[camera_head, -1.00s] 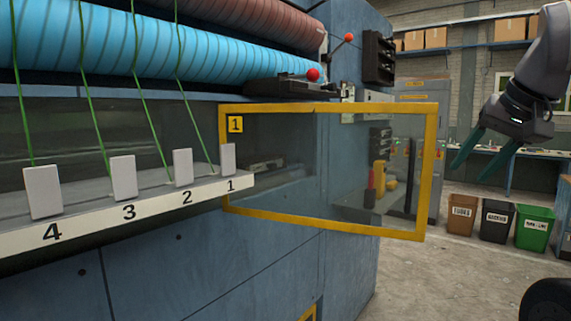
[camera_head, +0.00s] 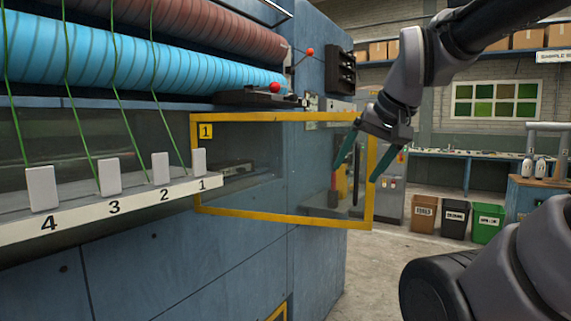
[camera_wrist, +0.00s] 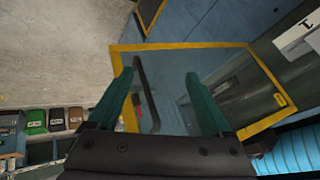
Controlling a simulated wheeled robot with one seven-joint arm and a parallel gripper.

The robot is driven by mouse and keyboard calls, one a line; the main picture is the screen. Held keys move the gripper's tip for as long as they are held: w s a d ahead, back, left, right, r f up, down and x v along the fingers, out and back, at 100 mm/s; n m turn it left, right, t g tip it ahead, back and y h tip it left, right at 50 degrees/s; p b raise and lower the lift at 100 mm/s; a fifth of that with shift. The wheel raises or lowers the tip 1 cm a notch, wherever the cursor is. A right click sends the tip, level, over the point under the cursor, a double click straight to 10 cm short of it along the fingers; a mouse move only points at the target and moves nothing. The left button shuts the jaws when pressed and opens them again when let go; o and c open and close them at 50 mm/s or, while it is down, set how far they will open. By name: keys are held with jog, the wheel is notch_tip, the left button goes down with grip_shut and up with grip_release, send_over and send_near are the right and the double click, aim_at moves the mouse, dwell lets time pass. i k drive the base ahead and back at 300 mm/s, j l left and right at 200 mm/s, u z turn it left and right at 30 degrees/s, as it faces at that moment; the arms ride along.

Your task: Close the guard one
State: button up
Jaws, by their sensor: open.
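Guard one is a clear panel in a yellow frame (camera_head: 280,218) with a yellow "1" label at its upper left. It is swung out from the blue machine beside the "1" end of the numbered shelf. My gripper (camera_head: 362,172) is open and empty, with its green fingers at the guard's right edge in the head view. In the wrist view the gripper (camera_wrist: 160,88) shows over the clear panel, and the yellow frame (camera_wrist: 190,46) runs around it. I cannot tell whether a finger touches the frame. A dark handle-like bar (camera_wrist: 145,90) shows at the panel between the fingers.
The numbered shelf (camera_head: 120,206) with white blocks and green strands is at the left, below the blue roller (camera_head: 140,55). A red-knobbed lever (camera_head: 275,88) sits above the guard. Bins (camera_head: 455,220) stand at the back right. The floor right of the machine is clear.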

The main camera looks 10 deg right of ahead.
aim_at(206, 130)
jog(key=i+l+u, duration=0.1)
jog(key=u, duration=0.2)
jog(key=i+l+u, duration=0.1)
jog(key=l+u, duration=0.2)
jog(key=k+j+z, duration=0.1)
jog(key=z, duration=0.35)
jog(key=k+z, duration=0.25)
jog(key=z, duration=0.2)
jog(key=k+z, duration=0.15)
jog(key=z, duration=0.3)
